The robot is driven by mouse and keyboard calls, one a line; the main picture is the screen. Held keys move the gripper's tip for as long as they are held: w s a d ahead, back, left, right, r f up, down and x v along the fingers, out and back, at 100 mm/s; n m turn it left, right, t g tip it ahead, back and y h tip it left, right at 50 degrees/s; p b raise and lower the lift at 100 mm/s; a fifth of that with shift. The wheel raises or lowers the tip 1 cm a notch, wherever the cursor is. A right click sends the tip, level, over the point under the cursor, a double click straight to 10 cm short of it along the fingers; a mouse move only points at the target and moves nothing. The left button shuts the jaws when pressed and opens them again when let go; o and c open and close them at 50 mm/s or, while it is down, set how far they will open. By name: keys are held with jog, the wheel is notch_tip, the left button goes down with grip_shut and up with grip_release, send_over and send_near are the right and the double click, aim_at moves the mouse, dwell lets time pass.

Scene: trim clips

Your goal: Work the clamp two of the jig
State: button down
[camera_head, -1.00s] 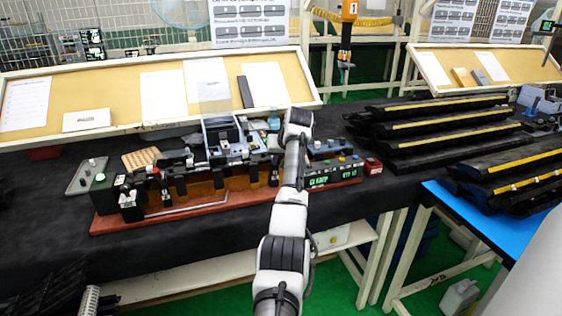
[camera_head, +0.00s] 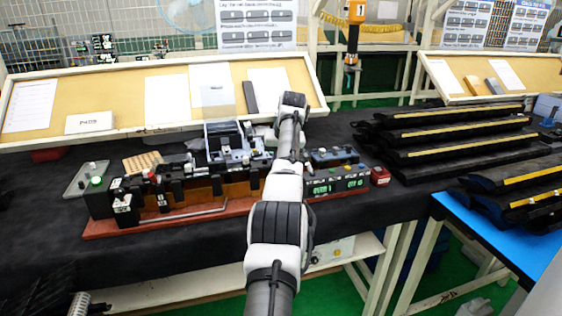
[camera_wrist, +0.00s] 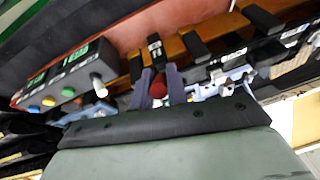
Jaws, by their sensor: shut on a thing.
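The jig (camera_head: 100,229) is a long red-brown base with a row of black clamps, on the dark-covered bench in the head view. In the wrist view, my gripper (camera_wrist: 160,84) has its two grey fingers close around a red knob (camera_wrist: 159,90), the handle end of a clamp. A black clamp bracket (camera_wrist: 155,46) with a small white label stands just beyond it; I cannot read the label for certain. In the head view my arm hides the gripper and this clamp. Another red knob (camera_head: 149,175) shows at the jig's left end.
A box with green displays (camera_head: 338,186) sits at the jig's right end; it also shows in the wrist view (camera_wrist: 72,70). Black trays (camera_head: 450,140) are stacked to the right. A sloped board (camera_head: 130,105) stands behind.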

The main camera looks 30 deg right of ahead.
jog(key=shift+f, duration=0.1)
jog(key=c, duration=1.4)
grip_release()
jog(key=b+v, duration=0.1)
jog(key=v, duration=1.3)
